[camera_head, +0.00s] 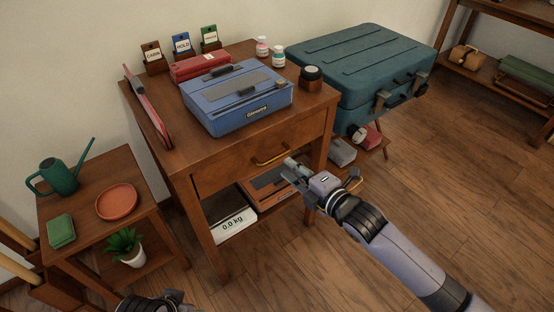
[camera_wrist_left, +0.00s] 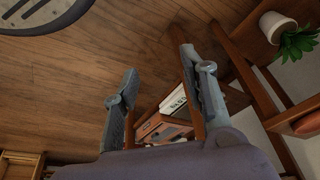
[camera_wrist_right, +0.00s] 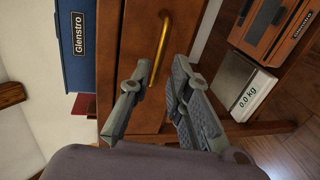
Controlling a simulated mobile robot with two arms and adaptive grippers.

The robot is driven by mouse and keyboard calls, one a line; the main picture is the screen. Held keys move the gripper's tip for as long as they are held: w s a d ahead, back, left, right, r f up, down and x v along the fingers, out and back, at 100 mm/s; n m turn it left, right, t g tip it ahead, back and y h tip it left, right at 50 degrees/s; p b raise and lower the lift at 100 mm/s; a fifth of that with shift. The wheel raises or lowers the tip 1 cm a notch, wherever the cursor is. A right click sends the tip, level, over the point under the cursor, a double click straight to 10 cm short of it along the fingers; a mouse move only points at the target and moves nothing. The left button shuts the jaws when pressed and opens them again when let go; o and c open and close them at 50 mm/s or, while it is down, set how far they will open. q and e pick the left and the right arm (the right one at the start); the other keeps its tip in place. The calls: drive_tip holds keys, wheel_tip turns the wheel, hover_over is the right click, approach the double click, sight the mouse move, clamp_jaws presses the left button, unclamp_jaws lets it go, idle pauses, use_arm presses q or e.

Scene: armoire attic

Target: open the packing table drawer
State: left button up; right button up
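The packing table (camera_head: 222,142) is brown wood, with a shut drawer (camera_head: 238,162) in its front. The drawer has a curved brass handle (camera_head: 271,156). My right gripper (camera_head: 292,170) is open just in front of and below the handle. In the right wrist view the handle (camera_wrist_right: 160,45) stands beyond the open fingertips (camera_wrist_right: 158,72), and I cannot tell whether they touch it. My left gripper (camera_wrist_left: 158,62) is open and empty, held over the floor; only part of it shows at the bottom of the head view.
A blue case (camera_head: 238,98), a red box (camera_head: 200,66) and jars stand on the tabletop. A scale (camera_head: 233,225) and an orange-brown box (camera_head: 272,186) sit on the shelf below. A teal suitcase (camera_head: 360,62) is at right, a plant stand (camera_head: 85,188) at left.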

sight(278, 158)
drive_tip(key=b+x, duration=0.1)
drive_tip(key=x, duration=0.6)
drive_tip(key=shift+w, duration=0.1)
use_arm(q)
drive_tip(key=shift+v, duration=1.15)
drive_tip(key=shift+s+a, duration=0.1)
use_arm(e)
drive_tip(key=shift+c, duration=0.4)
clamp_jaws()
